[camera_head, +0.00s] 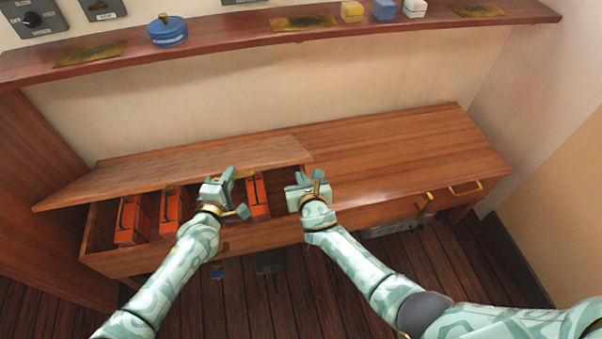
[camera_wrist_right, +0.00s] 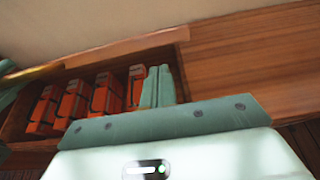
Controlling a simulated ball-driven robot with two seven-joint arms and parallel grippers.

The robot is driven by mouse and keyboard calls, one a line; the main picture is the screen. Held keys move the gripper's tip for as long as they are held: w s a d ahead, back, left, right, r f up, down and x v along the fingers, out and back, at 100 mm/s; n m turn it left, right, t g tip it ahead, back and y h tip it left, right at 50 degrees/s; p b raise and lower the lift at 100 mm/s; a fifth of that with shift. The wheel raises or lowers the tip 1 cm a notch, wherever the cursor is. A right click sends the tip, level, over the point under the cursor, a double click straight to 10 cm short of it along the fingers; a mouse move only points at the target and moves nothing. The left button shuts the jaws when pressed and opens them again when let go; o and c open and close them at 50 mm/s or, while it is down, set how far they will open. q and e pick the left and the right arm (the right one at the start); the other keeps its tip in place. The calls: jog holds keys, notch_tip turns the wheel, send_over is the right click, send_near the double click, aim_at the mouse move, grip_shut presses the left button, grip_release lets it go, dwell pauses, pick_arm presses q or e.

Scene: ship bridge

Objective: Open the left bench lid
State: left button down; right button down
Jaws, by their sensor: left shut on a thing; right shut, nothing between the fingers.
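The left bench lid (camera_head: 190,170) is a wooden panel, tilted up with its front edge above the open box of the bench. It also shows in the right wrist view (camera_wrist_right: 110,52). My left gripper (camera_head: 226,182) is at the lid's front edge, shut on its brass handle, mostly hidden by the fingers. My right gripper (camera_head: 312,186) is shut and empty, by the right front corner of the lid and the opening. Its closed fingers also show in the right wrist view (camera_wrist_right: 161,86). Orange boxes (camera_head: 132,218) stand inside the compartment under the lid.
The right bench lid (camera_head: 400,150) lies closed, with a brass handle (camera_head: 466,188) at its front. A shelf (camera_head: 240,32) above the bench holds a blue round container (camera_head: 167,30) and small blocks. Wooden floor (camera_head: 400,270) lies in front.

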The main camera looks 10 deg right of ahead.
pick_arm(q)
jog(key=shift+r, duration=0.1)
pick_arm(e)
jog(key=shift+w+r, duration=0.4)
jog(key=shift+r, duration=0.2)
